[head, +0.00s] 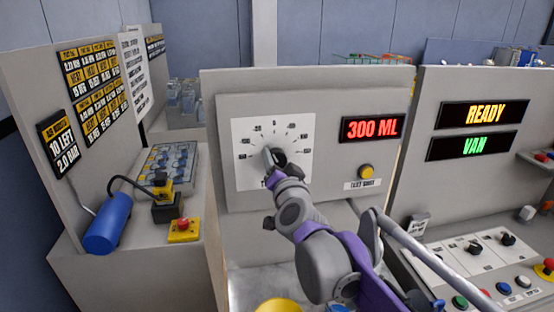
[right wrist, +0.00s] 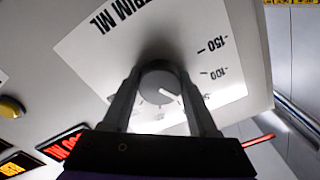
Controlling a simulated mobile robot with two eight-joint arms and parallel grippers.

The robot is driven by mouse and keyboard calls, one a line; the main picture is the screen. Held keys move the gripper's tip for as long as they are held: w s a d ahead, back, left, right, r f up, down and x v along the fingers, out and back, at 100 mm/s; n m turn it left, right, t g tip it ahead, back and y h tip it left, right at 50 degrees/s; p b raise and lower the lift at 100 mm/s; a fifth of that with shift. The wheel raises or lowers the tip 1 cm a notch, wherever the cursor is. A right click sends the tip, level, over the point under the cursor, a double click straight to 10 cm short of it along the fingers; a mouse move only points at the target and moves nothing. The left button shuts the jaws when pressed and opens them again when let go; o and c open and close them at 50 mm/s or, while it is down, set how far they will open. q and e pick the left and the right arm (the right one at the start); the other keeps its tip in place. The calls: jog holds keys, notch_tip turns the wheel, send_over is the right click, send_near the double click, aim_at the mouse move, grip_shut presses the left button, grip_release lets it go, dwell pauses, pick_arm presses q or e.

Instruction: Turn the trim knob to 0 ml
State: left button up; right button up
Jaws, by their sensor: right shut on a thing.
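The trim knob (right wrist: 160,80) is a round grey knob on a white dial plate (head: 300,130) marked TRIM ML, with -150 and -100 readable in the right wrist view. My right gripper (head: 274,158) is at the knob, its two fingers on either side of it and shut on it. A pale pointer mark on the knob face points to the lower right in the right wrist view; the exact mark it meets is unclear. In the head view the gripper hides most of the knob. My left gripper is not in view.
A red display (head: 372,127) right of the dial reads 300 ML, above a yellow button (head: 366,172). Further right, screens read READY (head: 484,114) and VAN (head: 475,147). A blue cylinder (head: 108,224) and a red-topped yellow box (head: 184,230) are at left.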

jog(key=m+p, duration=0.1)
jog(key=m, duration=0.4)
jog(key=shift+m, duration=0.3)
dwell(0.4)
jog(key=o, duration=1.4)
jog(key=shift+c, duration=0.2)
jog(key=s+d+b, duration=0.2)
jog(key=s, duration=0.8)
jog(key=shift+s, duration=0.3)
